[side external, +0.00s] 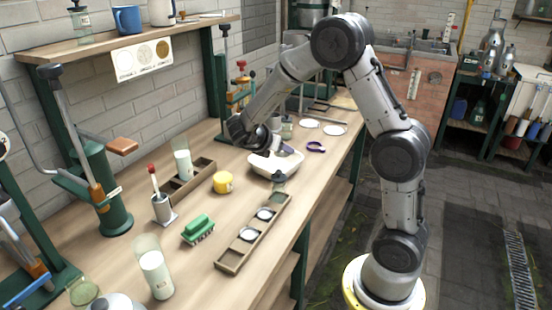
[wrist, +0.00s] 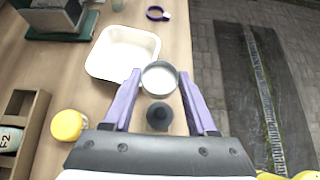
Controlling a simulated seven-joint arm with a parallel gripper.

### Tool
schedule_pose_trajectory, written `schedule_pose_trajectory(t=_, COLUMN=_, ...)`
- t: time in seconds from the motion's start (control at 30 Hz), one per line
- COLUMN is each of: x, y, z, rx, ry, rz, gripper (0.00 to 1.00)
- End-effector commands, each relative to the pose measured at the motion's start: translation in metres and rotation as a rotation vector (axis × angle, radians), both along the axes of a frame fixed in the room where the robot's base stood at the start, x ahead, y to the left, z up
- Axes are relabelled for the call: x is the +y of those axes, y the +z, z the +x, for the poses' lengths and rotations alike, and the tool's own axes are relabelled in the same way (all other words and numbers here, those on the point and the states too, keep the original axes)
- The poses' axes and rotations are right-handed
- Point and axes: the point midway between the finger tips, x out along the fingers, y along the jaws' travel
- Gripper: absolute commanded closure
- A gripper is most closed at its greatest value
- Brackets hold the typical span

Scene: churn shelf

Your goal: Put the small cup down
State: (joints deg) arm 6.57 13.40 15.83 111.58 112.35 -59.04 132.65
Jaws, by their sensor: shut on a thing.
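The small cup (wrist: 159,80) is round and grey-rimmed with white inside. In the wrist view it sits between the two purple fingertips of my gripper (wrist: 160,75), which is shut on it. It overlaps the lower right corner of the white basin (wrist: 98,62) in that view. I cannot tell how high it is above the table. A dark round knob (wrist: 159,117) shows between the fingers, nearer the palm. In the side view, my wrist is beside the basin, and the fingers and held cup are hard to make out.
A wooden rack (side external: 231,265) with round white-faced things in its slots lies on the near table. A purple ring (side external: 316,147) lies beyond the basin. The floor is beyond the right edge.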

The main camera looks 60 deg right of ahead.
Motion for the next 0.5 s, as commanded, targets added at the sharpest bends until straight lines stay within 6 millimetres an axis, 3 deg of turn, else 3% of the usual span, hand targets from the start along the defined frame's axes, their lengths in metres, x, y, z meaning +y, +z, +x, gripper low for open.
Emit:
schedule_pose_trajectory(t=0.1, x=-0.022, y=-0.012, z=-0.017, rx=0.001, ry=-0.127, rz=0.0, gripper=0.96)
schedule_pose_trajectory(t=0.27, x=-0.039, y=-0.021, z=-0.023, rx=0.0, ry=-0.173, rz=0.0, gripper=0.96)
schedule_pose_trajectory(t=0.5, x=-0.065, y=-0.04, z=0.006, rx=-0.001, ry=-0.178, rz=0.001, gripper=0.96)
